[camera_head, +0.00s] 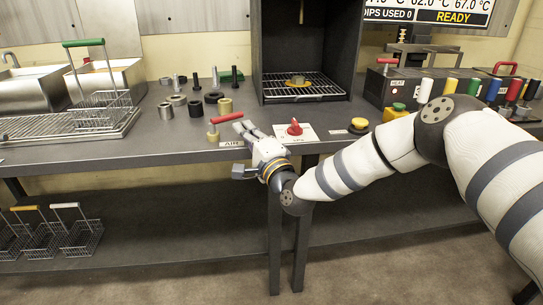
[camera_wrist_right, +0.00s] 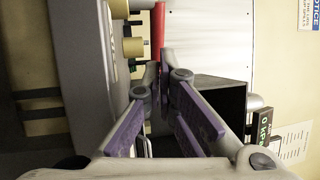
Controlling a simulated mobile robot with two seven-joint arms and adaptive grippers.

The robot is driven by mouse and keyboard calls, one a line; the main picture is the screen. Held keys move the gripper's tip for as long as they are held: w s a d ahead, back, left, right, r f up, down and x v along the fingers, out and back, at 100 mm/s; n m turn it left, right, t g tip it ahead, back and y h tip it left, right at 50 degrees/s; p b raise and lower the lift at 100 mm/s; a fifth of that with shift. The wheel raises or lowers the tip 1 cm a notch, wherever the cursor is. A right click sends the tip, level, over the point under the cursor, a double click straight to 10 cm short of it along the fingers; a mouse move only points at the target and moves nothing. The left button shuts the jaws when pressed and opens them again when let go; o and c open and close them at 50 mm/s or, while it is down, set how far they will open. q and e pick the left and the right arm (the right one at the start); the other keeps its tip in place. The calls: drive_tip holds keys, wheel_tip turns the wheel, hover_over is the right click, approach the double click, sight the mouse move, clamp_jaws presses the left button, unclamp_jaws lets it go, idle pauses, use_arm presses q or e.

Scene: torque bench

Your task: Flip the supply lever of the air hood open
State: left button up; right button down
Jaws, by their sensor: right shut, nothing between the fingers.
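The supply lever (camera_head: 227,117) has a red handle on a brass-coloured valve body (camera_head: 213,134), at the bench's front edge beside an AIR label (camera_head: 231,143). Its handle points right, roughly level. The air hood (camera_head: 262,55) is a dark open-fronted box behind it. My right gripper (camera_head: 243,127) is shut and empty, just right of and below the handle's end. In the right wrist view the purple-padded fingers (camera_wrist_right: 165,72) come together at the tips, near the lower end of the red handle (camera_wrist_right: 158,32); whether they touch is unclear. My left gripper is not in view.
A red knob (camera_head: 294,129) on a white plate and a yellow button (camera_head: 359,124) lie right of the gripper. Several metal and black sockets (camera_head: 195,108) stand behind the lever. A wire basket (camera_head: 103,110) is at left.

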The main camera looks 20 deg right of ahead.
use_arm(q)
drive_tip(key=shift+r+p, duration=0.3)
drive_tip(key=shift+p, duration=0.15)
use_arm(e)
drive_tip(key=v, duration=1)
drive_tip(key=shift+d, duration=0.3)
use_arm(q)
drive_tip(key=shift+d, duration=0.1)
use_arm(e)
drive_tip(key=shift+s, duration=0.1)
